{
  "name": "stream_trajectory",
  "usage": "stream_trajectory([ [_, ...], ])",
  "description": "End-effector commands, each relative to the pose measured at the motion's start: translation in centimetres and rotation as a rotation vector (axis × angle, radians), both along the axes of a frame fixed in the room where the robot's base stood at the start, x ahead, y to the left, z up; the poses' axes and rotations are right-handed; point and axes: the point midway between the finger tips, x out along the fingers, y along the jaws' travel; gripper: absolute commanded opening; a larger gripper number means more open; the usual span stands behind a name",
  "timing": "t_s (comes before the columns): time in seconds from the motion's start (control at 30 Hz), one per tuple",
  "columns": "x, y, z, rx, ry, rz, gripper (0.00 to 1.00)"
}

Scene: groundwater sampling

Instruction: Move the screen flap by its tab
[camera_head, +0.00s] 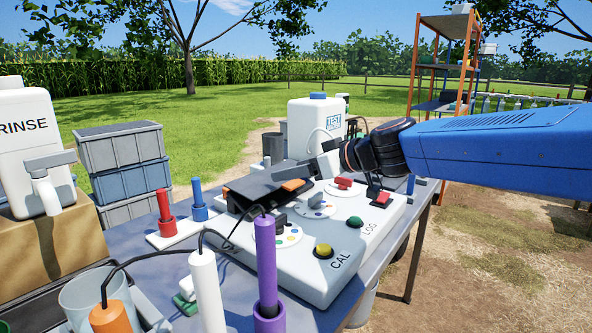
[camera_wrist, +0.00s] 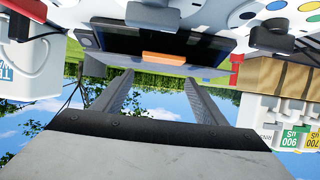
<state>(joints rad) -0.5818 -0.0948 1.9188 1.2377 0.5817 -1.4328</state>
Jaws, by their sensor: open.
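The screen flap (camera_head: 255,190) is a dark panel on the white meter console (camera_head: 300,264), tilted up over its upper left part. Its orange tab (camera_head: 293,184) is on the flap's right edge, facing my gripper. In the wrist view, which is upside down, the open fingers (camera_wrist: 155,80) are apart and empty. The tab (camera_wrist: 163,57) lies just past the fingertips, between their lines, under the dark flap (camera_wrist: 120,44). I cannot tell the exact gap. The screen under the flap is mostly hidden.
Around the flap are a red knob (camera_head: 344,183), a green LOG button (camera_head: 354,222) and a yellow CAL button (camera_head: 323,251). White (camera_head: 206,290) and purple (camera_head: 266,265) cabled probes stand in front. A white TEST container (camera_head: 314,125) stands behind.

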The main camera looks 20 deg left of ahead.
Motion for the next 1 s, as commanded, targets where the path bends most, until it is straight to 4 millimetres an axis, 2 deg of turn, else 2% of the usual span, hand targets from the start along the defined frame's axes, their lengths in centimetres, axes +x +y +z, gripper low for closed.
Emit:
stream_trajectory([
  [0.17, -0.2, -0.5, 0.3, 0.000, -0.002, -0.001, 0.66],
  [0.27, -0.5, -1.5, 0.8, 0.001, -0.004, -0.002, 0.66],
  [0.8, -4.2, -10.4, 4.7, 0.000, -0.002, -0.004, 0.66],
  [1.0, -5.4, -13.2, 5.9, 0.000, -0.001, -0.003, 0.66],
])
